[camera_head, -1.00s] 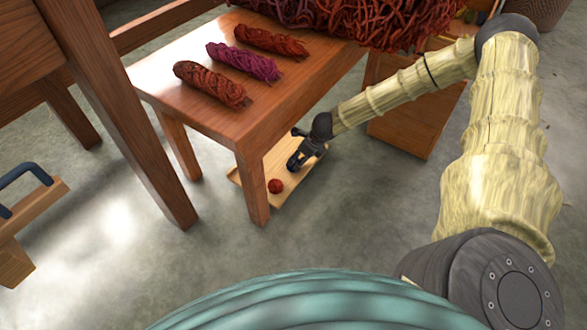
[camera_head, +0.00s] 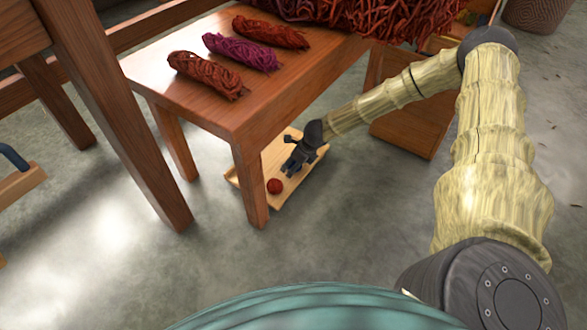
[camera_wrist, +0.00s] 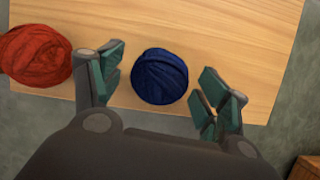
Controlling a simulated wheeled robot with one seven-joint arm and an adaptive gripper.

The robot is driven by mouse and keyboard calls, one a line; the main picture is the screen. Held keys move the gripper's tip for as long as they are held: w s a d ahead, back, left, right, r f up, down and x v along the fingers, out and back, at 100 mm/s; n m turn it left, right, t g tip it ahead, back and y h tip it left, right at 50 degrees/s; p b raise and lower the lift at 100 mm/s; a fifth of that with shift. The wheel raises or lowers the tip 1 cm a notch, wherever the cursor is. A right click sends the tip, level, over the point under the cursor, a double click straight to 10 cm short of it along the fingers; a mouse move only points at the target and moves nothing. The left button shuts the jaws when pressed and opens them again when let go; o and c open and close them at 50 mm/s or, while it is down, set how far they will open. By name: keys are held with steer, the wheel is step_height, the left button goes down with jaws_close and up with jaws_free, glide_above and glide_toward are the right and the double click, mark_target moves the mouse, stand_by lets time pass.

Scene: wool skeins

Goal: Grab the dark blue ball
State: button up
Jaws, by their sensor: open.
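The dark blue ball (camera_wrist: 159,77) of yarn lies on a light wooden tray (camera_wrist: 215,30) in the wrist view. My gripper (camera_wrist: 160,88) is open, with one finger on each side of the ball. Whether the fingers are down at the ball's height I cannot tell. In the head view my gripper (camera_head: 292,166) is low over the tray (camera_head: 284,203), beside the table leg, and the blue ball is hidden there.
A red ball (camera_wrist: 35,54) lies just left of my left finger; it also shows in the head view (camera_head: 274,186). The wooden table (camera_head: 190,95) with several skeins stands over part of the tray. A wooden box (camera_head: 405,130) stands to the right.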

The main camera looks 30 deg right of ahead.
steer(key=c, duration=1.1)
steer(key=shift+r, duration=0.15)
